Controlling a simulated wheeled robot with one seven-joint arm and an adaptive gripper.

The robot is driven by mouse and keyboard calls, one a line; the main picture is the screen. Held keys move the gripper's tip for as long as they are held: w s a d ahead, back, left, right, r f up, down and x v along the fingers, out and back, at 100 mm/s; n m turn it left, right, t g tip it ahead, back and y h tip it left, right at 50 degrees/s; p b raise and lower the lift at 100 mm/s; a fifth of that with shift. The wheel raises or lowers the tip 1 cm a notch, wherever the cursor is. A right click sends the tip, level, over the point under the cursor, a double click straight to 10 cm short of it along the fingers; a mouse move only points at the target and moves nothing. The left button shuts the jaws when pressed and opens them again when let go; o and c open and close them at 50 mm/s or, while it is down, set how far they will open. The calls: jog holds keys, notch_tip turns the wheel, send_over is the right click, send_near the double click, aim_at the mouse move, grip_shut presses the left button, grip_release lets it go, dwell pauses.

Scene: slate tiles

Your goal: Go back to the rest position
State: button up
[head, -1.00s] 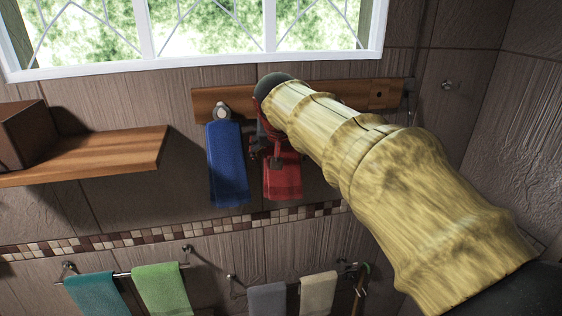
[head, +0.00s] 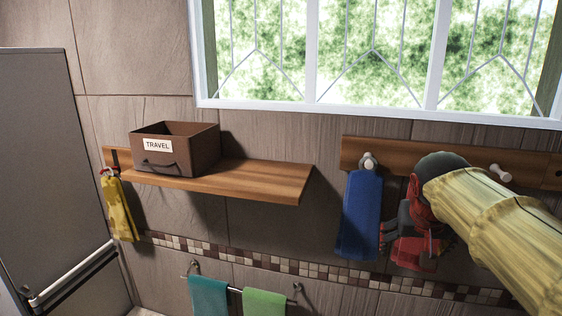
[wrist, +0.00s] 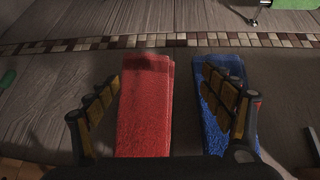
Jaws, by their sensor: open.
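My gripper (head: 412,238) is in front of the wall by the hanging towels, at the end of my yellow arm. In the wrist view its two fingers (wrist: 160,98) are spread wide apart with nothing pinched between them. A red towel (wrist: 145,115) hangs between the fingers in that view, seemingly beyond them. In the head view the red towel (head: 410,258) is largely covered by my gripper. A blue towel (head: 359,215) hangs just left of my gripper; in the wrist view it (wrist: 216,132) is partly behind the right finger.
A wooden peg rail (head: 352,150) runs behind my arm, with a bare peg (head: 500,173) showing. A wooden shelf (head: 260,180) holds a brown TRAVEL box (head: 195,155). A yellow towel (head: 120,210) hangs far left. Teal (head: 208,298) and green (head: 264,303) towels hang below.

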jog(key=s+a+f+n+y+b, duration=0.1)
jog(key=s+a+f+b, duration=0.2)
jog(key=s+f+b, duration=0.4)
jog(key=s+a+f+n+y+b, duration=0.1)
jog(key=s+a+f+b, duration=0.3)
jog(key=f, duration=1.4)
jog(key=s+a+f+n+y+b, duration=0.1)
jog(key=s+a+f+b, duration=0.3)
jog(key=s+f+b, duration=0.7)
jog(key=shift+s+f+n+b, duration=0.3)
jog(key=shift+f+b, duration=0.55)
jog(key=shift+f, duration=0.1)
